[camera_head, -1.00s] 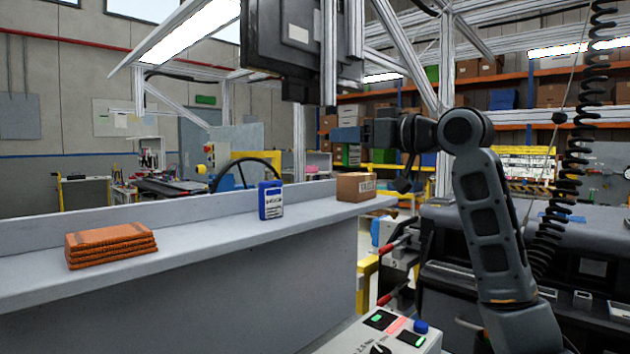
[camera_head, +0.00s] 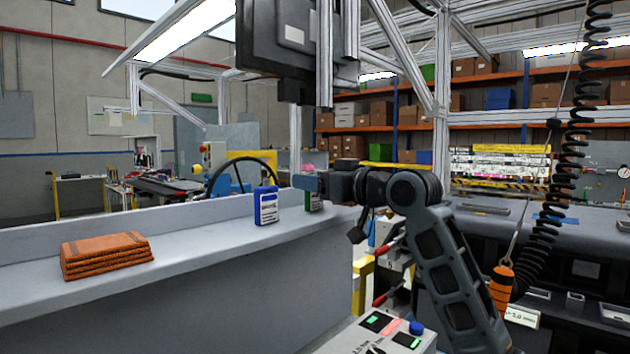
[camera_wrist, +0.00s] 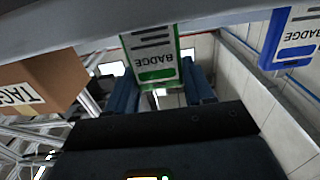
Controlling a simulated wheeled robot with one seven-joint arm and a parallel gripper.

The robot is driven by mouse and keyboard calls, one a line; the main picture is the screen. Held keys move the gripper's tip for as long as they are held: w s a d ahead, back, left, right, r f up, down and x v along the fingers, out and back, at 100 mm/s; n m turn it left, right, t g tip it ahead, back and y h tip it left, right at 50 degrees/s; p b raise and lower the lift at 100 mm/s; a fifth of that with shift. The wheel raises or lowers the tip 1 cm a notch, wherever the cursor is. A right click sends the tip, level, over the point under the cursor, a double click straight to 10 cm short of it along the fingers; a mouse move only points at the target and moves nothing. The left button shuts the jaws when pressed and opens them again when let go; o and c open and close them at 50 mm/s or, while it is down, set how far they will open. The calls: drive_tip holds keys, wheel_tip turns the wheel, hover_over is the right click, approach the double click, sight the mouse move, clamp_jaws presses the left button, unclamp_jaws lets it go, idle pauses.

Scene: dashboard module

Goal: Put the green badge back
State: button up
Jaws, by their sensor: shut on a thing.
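The green badge (camera_head: 314,201) is a white card with green ends, and it also shows in the wrist view (camera_wrist: 152,52). My gripper (camera_head: 303,182) is shut on it, with its two blue fingers (camera_wrist: 162,88) at either side of the badge. The badge is roughly upright, low over the grey ledge (camera_head: 205,255). I cannot tell whether its lower end touches the ledge. In the head view my gripper hides part of it. The blue badge (camera_head: 266,206) stands on the ledge to its left, apart from it, and shows at right in the wrist view (camera_wrist: 294,38).
A brown box (camera_wrist: 38,84) stands beside the green badge in the wrist view; my arm hides it in the head view. Folded orange cloths (camera_head: 106,255) lie on the ledge at left. A control panel (camera_head: 375,332) with buttons is in front. Ledge between cloths and blue badge is clear.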

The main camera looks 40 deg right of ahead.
drive_tip(key=shift+f, duration=0.15)
drive_tip(key=o, duration=1)
drive_tip(key=shift+s+r, duration=0.1)
drive_tip(key=shift+r, duration=0.15)
drive_tip(key=s+b, duration=0.1)
drive_tip(key=s, duration=0.5)
drive_tip(key=s+b, duration=0.1)
drive_tip(key=s, duration=0.5)
drive_tip(key=shift+d+f, duration=0.1)
drive_tip(key=shift+d, duration=0.1)
